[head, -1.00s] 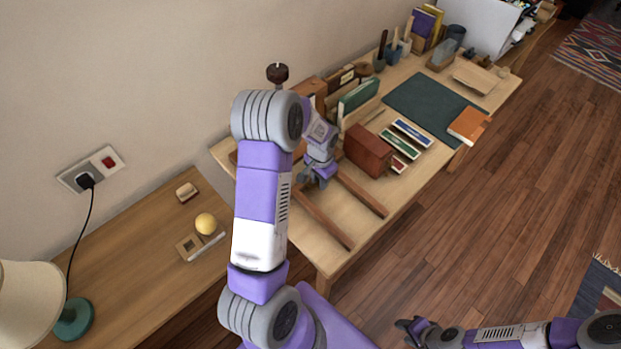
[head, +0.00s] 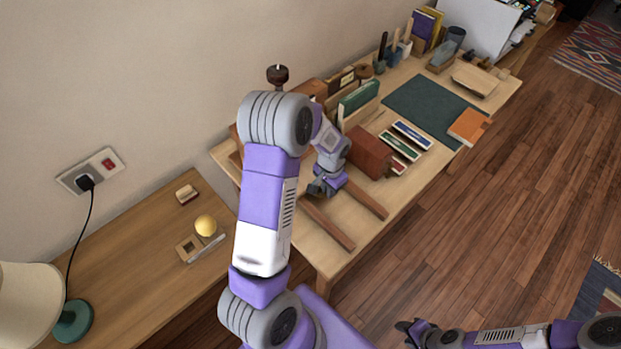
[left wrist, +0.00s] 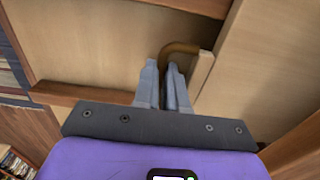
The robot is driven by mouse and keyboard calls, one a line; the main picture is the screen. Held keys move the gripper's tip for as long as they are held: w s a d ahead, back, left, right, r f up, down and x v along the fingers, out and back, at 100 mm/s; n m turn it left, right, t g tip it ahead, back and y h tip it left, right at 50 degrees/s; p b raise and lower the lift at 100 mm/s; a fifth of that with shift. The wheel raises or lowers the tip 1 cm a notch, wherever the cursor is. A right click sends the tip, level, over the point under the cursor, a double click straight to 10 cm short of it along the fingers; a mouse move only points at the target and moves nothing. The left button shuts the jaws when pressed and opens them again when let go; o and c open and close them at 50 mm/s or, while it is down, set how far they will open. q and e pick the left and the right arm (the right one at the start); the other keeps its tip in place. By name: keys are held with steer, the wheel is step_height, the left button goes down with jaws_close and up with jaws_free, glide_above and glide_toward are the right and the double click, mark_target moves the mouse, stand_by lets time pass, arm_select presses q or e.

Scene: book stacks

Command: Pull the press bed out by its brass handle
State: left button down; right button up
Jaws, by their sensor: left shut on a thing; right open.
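The brass handle (left wrist: 181,47) is a curved rod in the left wrist view. My left gripper (left wrist: 166,68) is shut on it, with the rod's bend showing just beyond the fingertips. The handle's end meets a pale wooden edge (left wrist: 203,72), which looks like part of the press bed. In the head view my left gripper (head: 325,187) is low over the press's reddish-brown rails (head: 328,224). My own arm hides the handle and most of the press there. My right gripper (head: 408,328) is open and empty at the bottom, away from the table.
A red-brown box (head: 370,153) stands close right of my left gripper, with small coloured books (head: 399,144) beyond. A green mat (head: 432,105) lies farther along the table. A side table with a yellow ball (head: 205,225) is at left. The table's front strip is clear.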

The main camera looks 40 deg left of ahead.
arm_select(q)
steer(key=shift+s+d+b, duration=0.25)
steer(key=shift+d, duration=2.9)
steer(key=shift+s+d+b, duration=0.3)
steer(key=shift+d, duration=2.85)
steer(key=shift+s+d+b, duration=0.25)
steer(key=shift+d, duration=2.9)
steer(key=c, duration=1.4)
jaws_free()
steer(key=shift+o, duration=0.2)
step_height(320, 180, up, 8)
steer(key=p, duration=0.6)
